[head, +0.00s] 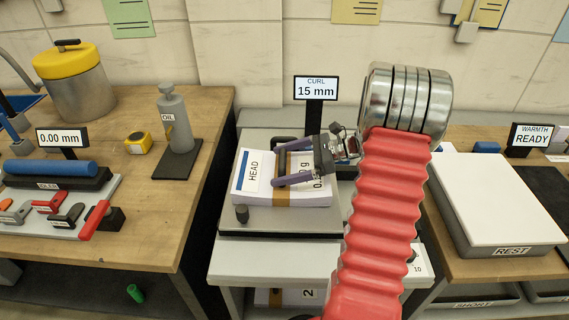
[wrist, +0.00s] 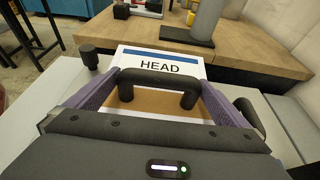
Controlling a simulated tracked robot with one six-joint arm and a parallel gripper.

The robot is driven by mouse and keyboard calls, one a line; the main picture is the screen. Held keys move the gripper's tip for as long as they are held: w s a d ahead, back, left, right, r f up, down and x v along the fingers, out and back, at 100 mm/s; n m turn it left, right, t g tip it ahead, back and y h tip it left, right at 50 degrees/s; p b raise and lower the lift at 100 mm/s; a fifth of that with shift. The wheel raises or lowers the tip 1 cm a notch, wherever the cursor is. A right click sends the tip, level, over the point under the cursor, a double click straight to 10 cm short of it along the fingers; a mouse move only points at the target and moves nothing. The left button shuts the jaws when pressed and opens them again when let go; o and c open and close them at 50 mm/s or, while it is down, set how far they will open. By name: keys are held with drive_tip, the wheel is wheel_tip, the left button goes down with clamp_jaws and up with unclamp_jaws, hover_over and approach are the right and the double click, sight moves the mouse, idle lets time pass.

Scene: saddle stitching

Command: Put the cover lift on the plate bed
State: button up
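The cover lift, as I take it, is the white stack marked HEAD (head: 254,178), with a brown band and a black handle (wrist: 158,76) on top. It lies flat on a grey platform (head: 300,221); the wrist view shows its label too (wrist: 168,66). My gripper (head: 279,164) is over the stack, its two purple fingers spread wide, one at each end of the handle. Whether the fingertips touch the handle I cannot tell. A low white-topped slab marked REST (head: 500,198) lies on the right bench; whether it is the plate bed I cannot tell.
A display reading CURL 15 mm (head: 316,88) stands behind the stack. Left is a wooden bench with an oil can (head: 175,120), a yellow-lidded pot (head: 75,80) and a tool rack (head: 60,190). A WARMTH READY display (head: 531,135) stands at the back right. The slab's top is clear.

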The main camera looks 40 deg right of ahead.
drive_tip(key=shift+d, duration=0.1)
drive_tip(key=v, duration=1.2)
idle(0.4)
